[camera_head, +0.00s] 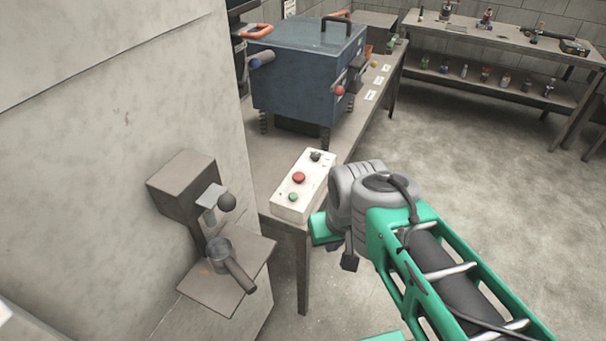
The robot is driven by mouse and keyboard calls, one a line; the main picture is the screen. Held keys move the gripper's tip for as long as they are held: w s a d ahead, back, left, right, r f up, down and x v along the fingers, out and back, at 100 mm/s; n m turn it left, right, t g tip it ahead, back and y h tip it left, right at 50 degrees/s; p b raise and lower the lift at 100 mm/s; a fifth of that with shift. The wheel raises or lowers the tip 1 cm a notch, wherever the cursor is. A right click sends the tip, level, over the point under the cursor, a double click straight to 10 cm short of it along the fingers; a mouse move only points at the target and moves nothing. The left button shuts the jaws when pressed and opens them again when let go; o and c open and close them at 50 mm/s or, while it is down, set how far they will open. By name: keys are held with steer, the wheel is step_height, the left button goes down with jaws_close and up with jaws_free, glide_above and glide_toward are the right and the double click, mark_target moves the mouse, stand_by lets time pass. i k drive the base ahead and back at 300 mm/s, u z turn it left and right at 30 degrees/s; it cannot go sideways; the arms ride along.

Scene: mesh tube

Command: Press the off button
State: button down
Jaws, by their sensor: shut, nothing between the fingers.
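A white control box (288,207) lies on the near end of the workbench. On its top are a red button (298,177) in the middle, a green button (293,197) at the near end and a black knob (316,156) at the far end. No label can be read, so I cannot tell which is marked off. My gripper (349,262) is at the end of my green and grey arm, right of the box and beside the bench edge. It is apart from the buttons. It looks shut and empty; its fingers are small and partly hidden by my wrist.
A blue machine (300,75) with a black handle stands behind the box on the workbench (270,150). A wall fixture with a small shelf (225,285) juts out at the left. Another table (480,35) with small items stands at the back right. The floor at right is clear.

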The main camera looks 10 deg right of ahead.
mark_target(298, 177)
steer(key=z, duration=0.05)
steer(key=k, duration=0.5)
steer(key=z, duration=0.3)
steer(key=i, duration=0.6)
steer(key=u, duration=1.05)
steer(key=i, duration=0.55)
steer(key=u, duration=0.05)
